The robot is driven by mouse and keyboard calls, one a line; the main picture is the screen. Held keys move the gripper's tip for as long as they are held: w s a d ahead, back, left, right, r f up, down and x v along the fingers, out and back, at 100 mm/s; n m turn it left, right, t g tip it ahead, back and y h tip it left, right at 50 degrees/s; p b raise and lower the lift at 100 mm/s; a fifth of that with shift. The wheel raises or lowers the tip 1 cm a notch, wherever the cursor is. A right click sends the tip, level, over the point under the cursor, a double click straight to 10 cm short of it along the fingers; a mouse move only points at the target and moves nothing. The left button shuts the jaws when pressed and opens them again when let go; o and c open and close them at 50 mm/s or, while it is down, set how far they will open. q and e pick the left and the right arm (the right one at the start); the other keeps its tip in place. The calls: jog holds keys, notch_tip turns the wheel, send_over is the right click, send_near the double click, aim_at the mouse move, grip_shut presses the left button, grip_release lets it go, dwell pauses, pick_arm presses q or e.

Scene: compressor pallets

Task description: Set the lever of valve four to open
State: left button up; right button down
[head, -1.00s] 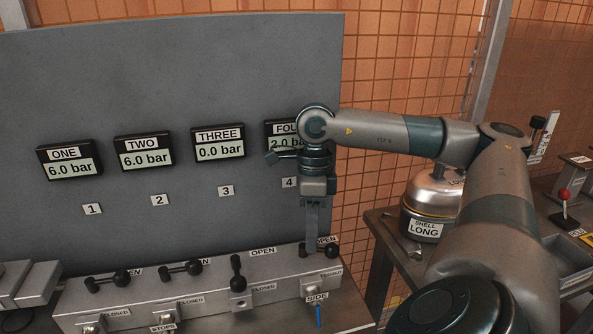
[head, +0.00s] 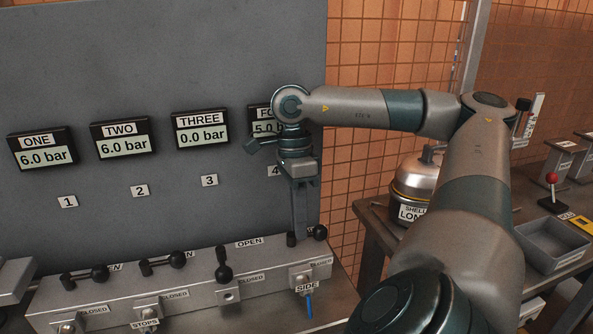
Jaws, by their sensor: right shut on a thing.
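My right gripper (head: 303,238) points straight down in front of the grey panel and is shut on the lever of valve four (head: 320,232). This black lever lies sideways along the valve block (head: 190,287), like the levers of valve one (head: 85,276) and valve two (head: 162,263). The gripper hides its middle and part of the OPEN label behind. The lever of valve three (head: 223,265) points toward me, across the block. Display four (head: 266,128) reads 5.0 bar and is partly covered by my wrist. My left gripper is not in view.
Displays one (head: 42,148) and two (head: 121,138) read 6.0 bar; display three (head: 202,130) reads 0.0 bar. A side table at the right holds a metal vessel (head: 418,183), a grey tray (head: 553,246) and a red-knobbed lever (head: 552,180).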

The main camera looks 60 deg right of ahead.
jog(key=shift+w, duration=0.15)
jog(key=c, duration=1.9)
grip_release()
jog(key=shift+c, duration=0.2)
jog(key=shift+o, duration=0.4)
jog(key=shift+w+a, duration=0.1)
jog(key=shift+w, duration=0.05)
jog(key=shift+r, duration=0.1)
